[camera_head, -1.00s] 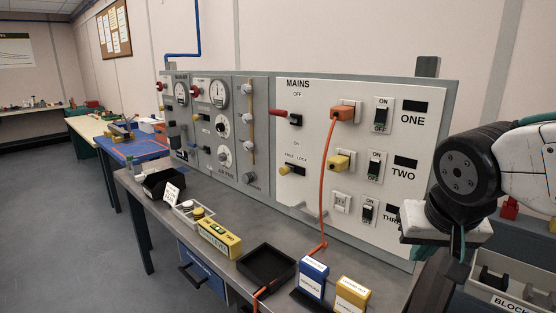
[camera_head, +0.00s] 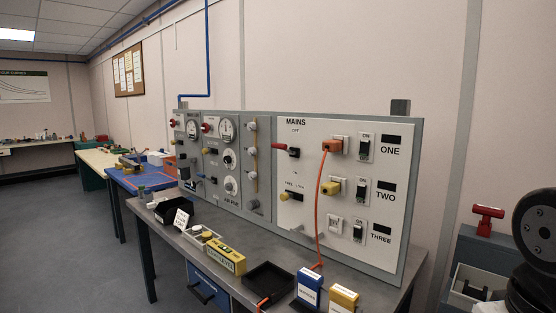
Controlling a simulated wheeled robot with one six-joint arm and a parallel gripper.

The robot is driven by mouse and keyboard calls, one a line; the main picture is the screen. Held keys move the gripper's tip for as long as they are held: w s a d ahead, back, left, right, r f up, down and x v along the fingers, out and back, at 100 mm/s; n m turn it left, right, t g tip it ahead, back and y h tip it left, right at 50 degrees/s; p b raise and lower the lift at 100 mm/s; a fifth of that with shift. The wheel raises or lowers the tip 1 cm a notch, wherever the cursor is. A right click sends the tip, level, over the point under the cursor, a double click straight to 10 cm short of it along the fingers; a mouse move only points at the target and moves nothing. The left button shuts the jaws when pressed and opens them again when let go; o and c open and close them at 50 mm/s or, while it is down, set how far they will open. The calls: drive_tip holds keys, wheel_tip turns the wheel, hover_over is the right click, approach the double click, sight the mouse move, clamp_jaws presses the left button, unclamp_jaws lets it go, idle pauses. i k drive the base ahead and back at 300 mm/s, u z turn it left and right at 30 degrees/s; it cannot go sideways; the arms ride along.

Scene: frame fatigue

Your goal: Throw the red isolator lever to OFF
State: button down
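The red isolator lever (camera_head: 280,146) is on the left part of the white MAINS panel (camera_head: 310,205). Its red handle points left from a dark block (camera_head: 293,152), below a small label that reads OFF in the earlier frame. My gripper is not in view. Only a dark joint of my arm shows at the right edge, well to the right of the panel and apart from the lever.
An orange plug (camera_head: 332,147) with a hanging orange cable sits right of the lever. A yellow plug (camera_head: 331,188) is lower. A black tray (camera_head: 268,281), blue box (camera_head: 309,287) and yellow box (camera_head: 343,298) stand on the grey bench. Open floor lies left.

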sight(277, 145)
drive_tip(key=u, duration=0.3)
drive_tip(key=i, duration=0.95)
drive_tip(key=z, duration=0.25)
